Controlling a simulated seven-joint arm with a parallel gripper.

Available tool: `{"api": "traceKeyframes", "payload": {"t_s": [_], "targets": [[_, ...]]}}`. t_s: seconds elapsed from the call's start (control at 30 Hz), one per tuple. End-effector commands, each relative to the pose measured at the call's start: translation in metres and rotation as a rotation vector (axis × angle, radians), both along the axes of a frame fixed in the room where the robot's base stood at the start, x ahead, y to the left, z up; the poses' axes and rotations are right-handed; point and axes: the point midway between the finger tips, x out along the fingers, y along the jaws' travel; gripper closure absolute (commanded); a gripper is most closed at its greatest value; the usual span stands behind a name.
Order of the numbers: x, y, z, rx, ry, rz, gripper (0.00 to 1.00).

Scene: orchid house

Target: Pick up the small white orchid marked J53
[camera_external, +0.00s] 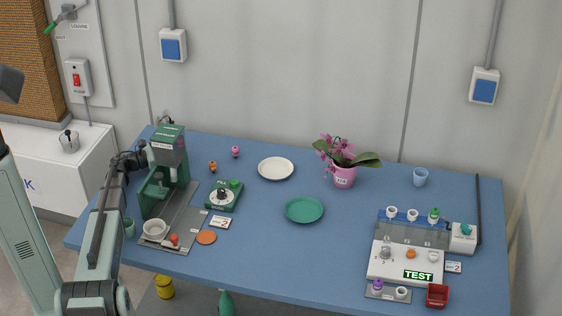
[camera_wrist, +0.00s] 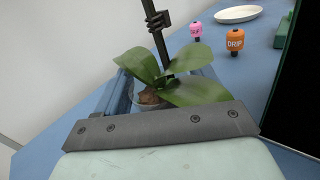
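A leafy green plant (camera_wrist: 175,75) in a small clear pot (camera_wrist: 149,103) stands close in front of my gripper in the wrist view. Its dark stem rises out of the frame and carries a black clip (camera_wrist: 158,20). No flower or J53 mark shows there. In the external view the green press hides most of this plant. My gripper (camera_external: 146,158) is at the left of the table, partly behind the press. Bluish bars flank the pot in the wrist view, but I cannot tell whether they are my fingers or whether they touch it.
The green press (camera_external: 166,150) stands beside my gripper. A pink DRIP piece (camera_wrist: 196,28) and an orange one (camera_wrist: 235,40) lie beyond the plant. A white plate (camera_external: 276,169), a green plate (camera_external: 304,210) and a pink-potted orchid (camera_external: 344,177) stand farther right.

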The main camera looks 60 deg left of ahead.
Motion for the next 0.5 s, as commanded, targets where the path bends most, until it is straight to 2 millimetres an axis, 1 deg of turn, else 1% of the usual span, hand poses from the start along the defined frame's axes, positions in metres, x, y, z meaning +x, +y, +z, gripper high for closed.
{"api": "traceKeyframes", "payload": {"t_s": [0.03,0.07,0.5], "targets": [[-0.0001,-0.0002,0.0,0.0,0.0,0.0,0.35],[-0.0002,-0.0001,0.0,0.0,0.0,0.0,0.37],[-0.0003,-0.0001,0.0001,0.0,0.0,0.0,0.8]]}}
